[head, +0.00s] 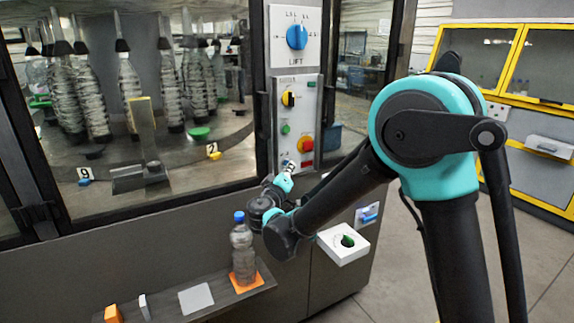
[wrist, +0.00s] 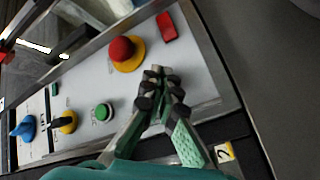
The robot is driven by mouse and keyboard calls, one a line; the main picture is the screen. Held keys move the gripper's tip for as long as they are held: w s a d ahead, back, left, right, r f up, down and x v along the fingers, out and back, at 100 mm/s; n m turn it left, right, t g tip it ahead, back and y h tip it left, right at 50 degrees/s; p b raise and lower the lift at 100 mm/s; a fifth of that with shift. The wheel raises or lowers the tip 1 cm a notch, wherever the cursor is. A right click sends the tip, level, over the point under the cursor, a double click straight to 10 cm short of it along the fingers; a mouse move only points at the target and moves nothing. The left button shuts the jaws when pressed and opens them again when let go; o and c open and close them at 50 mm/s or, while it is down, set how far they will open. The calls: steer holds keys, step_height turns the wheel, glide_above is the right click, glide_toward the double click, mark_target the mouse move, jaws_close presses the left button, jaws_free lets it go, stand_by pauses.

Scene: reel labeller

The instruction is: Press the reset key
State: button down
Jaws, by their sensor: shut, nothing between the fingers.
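The control panel (head: 309,95) carries a green push button (head: 285,128), a red mushroom button on a yellow base (head: 306,146) and a black-and-yellow selector (head: 288,98). In the wrist view the green button (wrist: 103,112), red mushroom button (wrist: 125,52) and a red rectangle (wrist: 167,27) show. I cannot read a reset label on any of them; a key behind my fingers would be hidden. My gripper (head: 289,167) is shut and empty at the panel's lower part. In the wrist view its fingertips (wrist: 159,73) lie over the panel below the mushroom button; contact cannot be told.
A blue lift knob (head: 297,37) sits above. Left is a glass window with bottles on a carousel. Below, a shelf (head: 205,306) holds a blue-capped bottle (head: 242,250).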

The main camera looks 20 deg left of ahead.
steer(key=shift+s+d, duration=0.25)
steer(key=shift+d, duration=0.1)
steer(key=s+d, duration=0.3)
steer(key=shift+s+d, duration=0.15)
steer(key=shift+d, duration=0.25)
stand_by(0.7)
